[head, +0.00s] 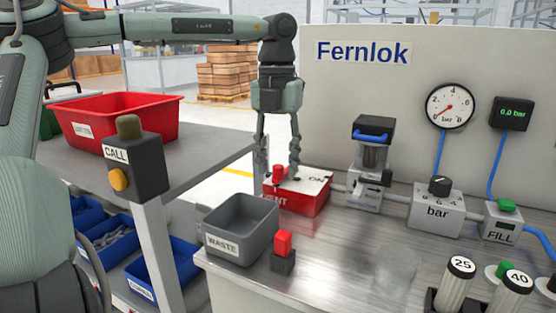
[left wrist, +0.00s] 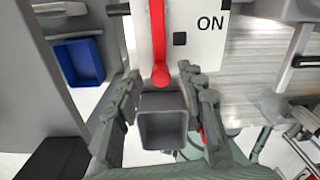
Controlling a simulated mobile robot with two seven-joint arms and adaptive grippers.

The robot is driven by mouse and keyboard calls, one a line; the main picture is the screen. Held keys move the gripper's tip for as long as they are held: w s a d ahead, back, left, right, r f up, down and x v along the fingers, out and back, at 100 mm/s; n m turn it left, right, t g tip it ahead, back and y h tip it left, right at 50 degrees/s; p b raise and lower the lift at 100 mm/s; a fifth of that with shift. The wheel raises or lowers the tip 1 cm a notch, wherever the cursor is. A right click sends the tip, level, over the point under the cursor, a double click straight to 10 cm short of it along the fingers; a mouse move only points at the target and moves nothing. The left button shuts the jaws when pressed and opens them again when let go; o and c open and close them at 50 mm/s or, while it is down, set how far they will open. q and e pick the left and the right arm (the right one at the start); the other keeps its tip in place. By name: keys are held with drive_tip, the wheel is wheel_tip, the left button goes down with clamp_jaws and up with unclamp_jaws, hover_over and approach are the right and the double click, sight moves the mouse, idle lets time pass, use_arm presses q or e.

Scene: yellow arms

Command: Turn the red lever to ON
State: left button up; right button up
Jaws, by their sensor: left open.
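The red lever (head: 278,174) stands on a red box with a white top (head: 310,203), at the table's far left corner. In the left wrist view the lever (left wrist: 158,40) runs down the picture, its rounded end lowest. The black "ON" lettering (left wrist: 210,24) is to its right, beyond a small black square; the lever does not point at it. My left gripper (head: 279,168) hangs fingers down over the box. It is open, with one fingertip on each side of the lever's end in the left wrist view (left wrist: 160,80). Contact cannot be told. My right gripper is not in view.
A grey WASTE bin (head: 240,229) and a small red-and-black block (head: 283,253) stand in front of the box. To its right are a clamp-like unit (head: 371,160) and a "bar" regulator (head: 437,208). A CALL button post (head: 135,165) stands left. The table's middle front is clear.

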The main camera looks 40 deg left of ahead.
use_arm(q)
drive_tip(key=shift+c, duration=0.7)
clamp_jaws()
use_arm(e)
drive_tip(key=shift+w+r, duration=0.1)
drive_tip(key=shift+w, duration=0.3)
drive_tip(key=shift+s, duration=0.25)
